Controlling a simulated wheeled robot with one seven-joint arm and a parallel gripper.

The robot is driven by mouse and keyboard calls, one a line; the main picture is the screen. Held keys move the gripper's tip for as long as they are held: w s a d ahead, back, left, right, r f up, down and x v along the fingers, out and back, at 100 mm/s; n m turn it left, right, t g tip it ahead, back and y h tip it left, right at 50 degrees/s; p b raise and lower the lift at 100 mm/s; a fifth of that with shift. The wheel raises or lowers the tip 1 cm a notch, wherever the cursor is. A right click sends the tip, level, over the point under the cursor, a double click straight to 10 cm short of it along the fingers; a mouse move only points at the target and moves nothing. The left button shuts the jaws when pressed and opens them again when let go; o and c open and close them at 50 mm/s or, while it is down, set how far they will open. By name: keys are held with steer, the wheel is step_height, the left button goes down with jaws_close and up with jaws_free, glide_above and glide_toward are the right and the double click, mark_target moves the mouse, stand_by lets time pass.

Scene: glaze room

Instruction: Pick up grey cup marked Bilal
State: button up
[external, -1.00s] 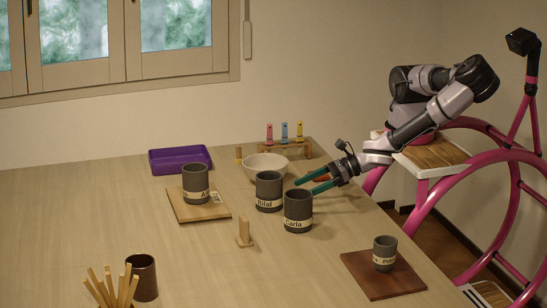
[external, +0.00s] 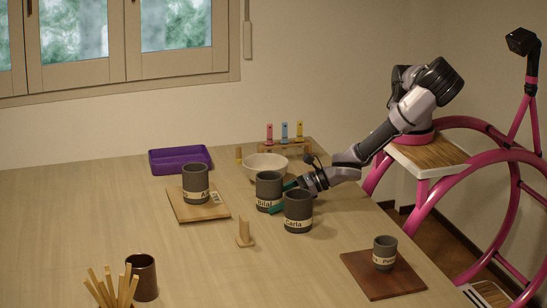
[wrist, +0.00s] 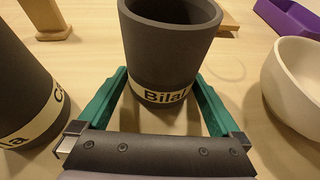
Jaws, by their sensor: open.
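The grey cup marked Bilal (external: 268,186) stands upright on the table, its label band facing my gripper in the wrist view (wrist: 168,50). My gripper (external: 283,198) is open and low, with its green fingers on either side of the lower part of the Bilal cup. In the wrist view the fingers (wrist: 160,90) show left and right of the cup, and I cannot tell whether they touch it. The grey cup marked Carla (external: 298,212) stands close by, just left of the left finger in the wrist view (wrist: 25,85).
A white bowl (external: 266,165) stands behind the Bilal cup, close to the right finger in the wrist view (wrist: 295,85). Another grey cup (external: 195,184) is on a wooden board (external: 215,212). A small wooden stand (external: 244,233) is in front. The front table middle is clear.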

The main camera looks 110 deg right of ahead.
steer(key=c, duration=1.3)
